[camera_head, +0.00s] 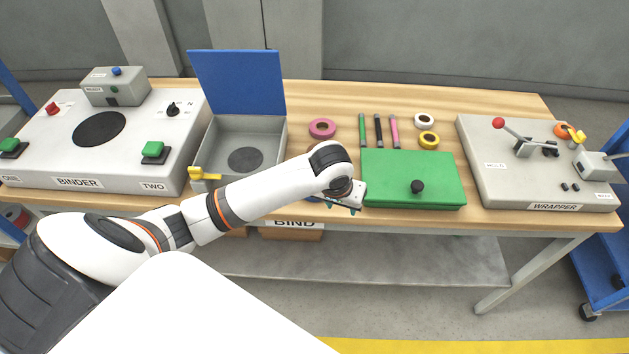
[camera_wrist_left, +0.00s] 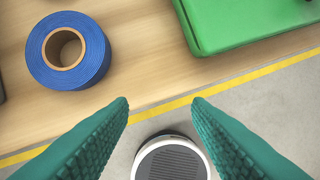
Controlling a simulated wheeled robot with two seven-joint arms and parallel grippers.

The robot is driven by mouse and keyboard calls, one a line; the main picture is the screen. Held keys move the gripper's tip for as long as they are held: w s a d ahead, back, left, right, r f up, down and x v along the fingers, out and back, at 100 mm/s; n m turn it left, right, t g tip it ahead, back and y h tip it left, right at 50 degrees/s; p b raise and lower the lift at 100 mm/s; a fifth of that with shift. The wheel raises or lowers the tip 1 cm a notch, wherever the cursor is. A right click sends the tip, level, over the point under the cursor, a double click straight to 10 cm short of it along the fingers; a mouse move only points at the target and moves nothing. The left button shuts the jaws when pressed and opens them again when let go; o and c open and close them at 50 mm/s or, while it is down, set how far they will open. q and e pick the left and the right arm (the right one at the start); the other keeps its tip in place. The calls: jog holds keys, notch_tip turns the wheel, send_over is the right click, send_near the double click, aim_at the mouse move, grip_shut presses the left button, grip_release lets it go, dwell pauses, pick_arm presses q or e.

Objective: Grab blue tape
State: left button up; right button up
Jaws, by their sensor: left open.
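The blue tape (camera_wrist_left: 68,50) is a roll with a brown cardboard core, lying flat on the wooden table at upper left in the left wrist view. In the head view it is mostly hidden behind my left arm. My left gripper (camera_head: 345,207) is at the table's front edge, left of the green box lid. In the left wrist view its two green ridged fingers (camera_wrist_left: 161,103) are apart with nothing between them. The fingers are below and right of the tape in that view, not touching it. My right gripper is not in view.
A green lidded box (camera_head: 413,178) is close to the right of my left gripper. A grey box with a raised blue lid (camera_head: 237,82) stands to the left. The wrapper machine (camera_head: 510,180) is at right.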

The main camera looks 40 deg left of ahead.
pick_arm(q)
jog(key=w+a+r+n+y, duration=0.25)
jog(key=a+r, duration=0.25)
jog(key=r, duration=0.3)
jog(key=shift+n+h, duration=0.25)
jog(key=shift+h, duration=0.2)
jog(key=x, duration=0.2)
jog(key=p+x, duration=0.1)
jog(key=x, duration=0.2)
jog(key=shift+w+a+f, duration=0.15)
jog(key=shift+a+f, duration=0.15)
jog(key=shift+w+a+f, duration=0.1)
jog(key=shift+a+f, duration=0.05)
jog(key=shift+f, duration=0.4)
jog(key=x, duration=0.1)
jog(key=p+x, duration=0.1)
jog(key=x, duration=0.2)
jog(key=shift+s+a+f+p, duration=0.15)
jog(key=shift+s+f+p, duration=0.15)
jog(key=shift+w+f, duration=0.1)
jog(key=shift+f, duration=0.2)
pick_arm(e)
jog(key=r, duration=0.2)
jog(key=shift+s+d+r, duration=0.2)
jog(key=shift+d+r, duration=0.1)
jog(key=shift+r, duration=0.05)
pick_arm(q)
jog(key=shift+c, duration=0.6)
